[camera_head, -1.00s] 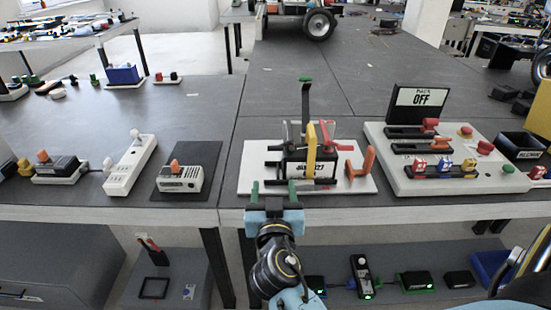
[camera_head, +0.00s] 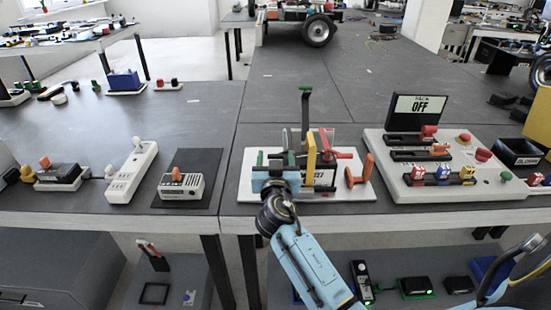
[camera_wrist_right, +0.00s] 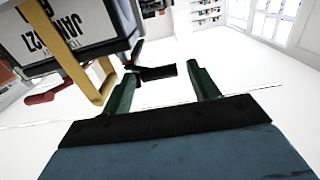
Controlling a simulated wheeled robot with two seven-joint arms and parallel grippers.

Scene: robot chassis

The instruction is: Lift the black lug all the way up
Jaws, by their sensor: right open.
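The black lug (camera_wrist_right: 156,71) shows in the right wrist view as a short black bar sticking out from the side of a fixture. It lies ahead of and between the two green fingers of my right gripper (camera_wrist_right: 165,88). The fingers stand apart, and I see no clear contact with the lug. In the head view my right gripper (camera_head: 274,160) is over the left side of the fixture's white base (camera_head: 335,194), and its blue body hides part of the fixture there. My left gripper is not in view.
A yellow bar (camera_head: 311,155), a red lever (camera_head: 338,155) and an orange handle (camera_head: 360,172) stand right of my gripper. A tall black post with a green top (camera_head: 306,105) rises behind. A white switch panel (camera_head: 400,185) is further right.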

